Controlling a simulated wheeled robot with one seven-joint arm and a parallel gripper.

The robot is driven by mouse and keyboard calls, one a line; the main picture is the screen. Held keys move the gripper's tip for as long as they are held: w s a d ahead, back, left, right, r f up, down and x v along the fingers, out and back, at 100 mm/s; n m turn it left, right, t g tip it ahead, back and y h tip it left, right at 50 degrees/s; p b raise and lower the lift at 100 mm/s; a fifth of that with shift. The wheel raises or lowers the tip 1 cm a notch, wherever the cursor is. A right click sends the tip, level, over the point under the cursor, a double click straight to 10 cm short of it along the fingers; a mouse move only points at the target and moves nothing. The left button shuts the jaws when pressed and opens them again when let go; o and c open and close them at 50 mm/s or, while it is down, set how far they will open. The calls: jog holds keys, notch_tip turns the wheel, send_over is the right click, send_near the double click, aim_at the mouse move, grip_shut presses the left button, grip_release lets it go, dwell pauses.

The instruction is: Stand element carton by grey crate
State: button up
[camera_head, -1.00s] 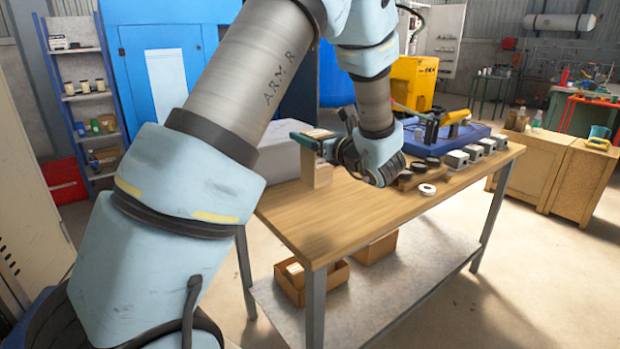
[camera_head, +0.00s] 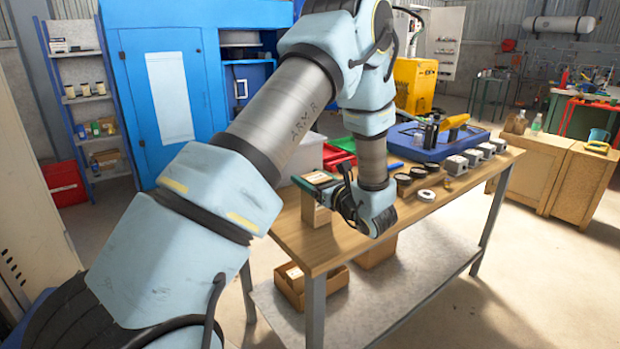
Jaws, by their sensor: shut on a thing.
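The element carton (camera_head: 316,213) is a tan upright box with a pale label on top, at the left end of the wooden workbench. My gripper (camera_head: 315,183), with teal fingers, is shut around the upper part of the carton. I cannot tell whether the carton's bottom touches the tabletop. The grey crate (camera_head: 300,157) is on the bench behind the carton, toward the back left edge; my arm hides much of it. The carton stands apart from the crate on its near side, as far as I can see.
Red and green bins (camera_head: 340,150) sit behind my wrist. Black round parts, a white ring (camera_head: 426,195) and several grey blocks (camera_head: 472,157) line the bench to the right, by a blue tray (camera_head: 430,147). The front left tabletop (camera_head: 325,250) is clear. Open cardboard boxes (camera_head: 310,287) lie below.

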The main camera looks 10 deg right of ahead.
jog(key=o, duration=1.5)
jog(key=b+v, duration=0.2)
jog(key=v, duration=1)
jog(key=shift+b, duration=0.3)
jog(key=shift+s+d, duration=0.1)
jog(key=shift+d, duration=0.05)
